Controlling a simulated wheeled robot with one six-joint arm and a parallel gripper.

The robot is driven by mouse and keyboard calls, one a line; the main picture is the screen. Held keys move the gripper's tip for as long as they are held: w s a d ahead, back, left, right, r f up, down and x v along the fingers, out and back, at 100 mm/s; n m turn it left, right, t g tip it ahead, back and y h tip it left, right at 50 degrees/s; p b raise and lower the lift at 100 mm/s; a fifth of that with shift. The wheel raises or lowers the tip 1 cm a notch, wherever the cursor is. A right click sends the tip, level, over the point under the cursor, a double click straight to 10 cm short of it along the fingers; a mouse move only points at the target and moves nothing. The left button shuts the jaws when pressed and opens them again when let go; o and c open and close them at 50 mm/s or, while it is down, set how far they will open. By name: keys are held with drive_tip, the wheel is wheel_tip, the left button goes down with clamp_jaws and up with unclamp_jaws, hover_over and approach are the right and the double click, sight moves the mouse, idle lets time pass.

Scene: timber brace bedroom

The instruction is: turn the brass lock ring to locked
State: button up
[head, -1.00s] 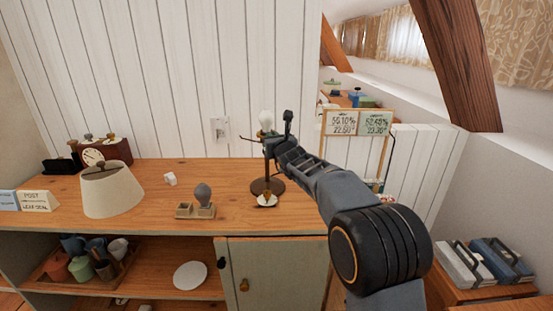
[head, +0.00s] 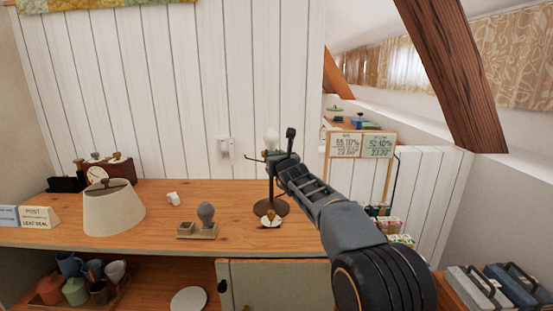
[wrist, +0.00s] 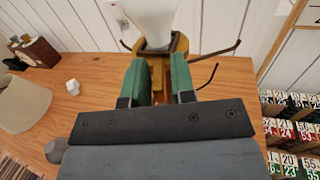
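A white bulb (head: 271,138) stands upright on top of a dark lamp stand (head: 271,207) near the right end of the wooden counter. In the wrist view the bulb (wrist: 153,18) sits in a dark square collar (wrist: 178,42), with a brass-coloured part (wrist: 215,68), likely the lock ring, around and below it. Thin dark arms stick out at both sides. My gripper (wrist: 161,78) has two green-padded fingers set apart, close to the brass part. I cannot tell if they touch it. The ring is mostly hidden in the head view, and its markings are not readable.
A cream lampshade (head: 113,210) stands at the counter's left. A grey bulb (head: 206,212) stands in a small wooden holder, near a white cube (head: 173,198). A wall switch (head: 226,148) is behind. Cards (head: 362,145) stand at the right.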

drive_tip(key=shift+o, duration=1)
drive_tip(key=shift+a, duration=0.1)
drive_tip(key=shift+f, duration=0.1)
drive_tip(key=shift+s, duration=0.15)
drive_tip(key=b+v, duration=0.3)
drive_tip(key=v, duration=1)
drive_tip(key=shift+s, duration=0.3)
